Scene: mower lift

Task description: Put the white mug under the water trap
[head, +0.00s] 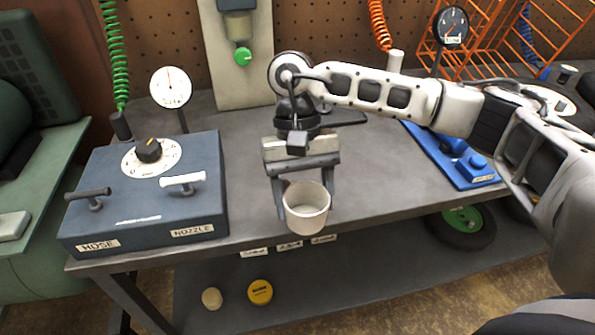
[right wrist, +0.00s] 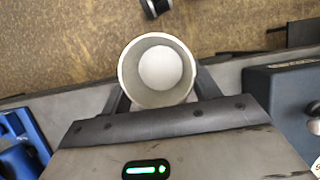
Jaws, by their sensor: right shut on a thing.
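The white mug (head: 307,222) is upright, with its open mouth facing up, at the front edge of the bench in the head view. My right gripper (head: 304,200) is shut on it, with one finger on each side. The right wrist view looks down into the mug (right wrist: 128,72), and its inside looks empty. The water trap (head: 240,27) is a clear-grey bowl with a green knob (head: 243,55) below it, on a pale upright panel at the back. The mug is well in front of it, to the right. My left gripper is not in view.
A blue-grey box (head: 150,205) with a dial and two handles stands on the left of the bench (head: 385,190). A blue tray (head: 455,155) lies on the right, near an orange wire rack (head: 520,40). Bench top between mug and panel is mostly clear.

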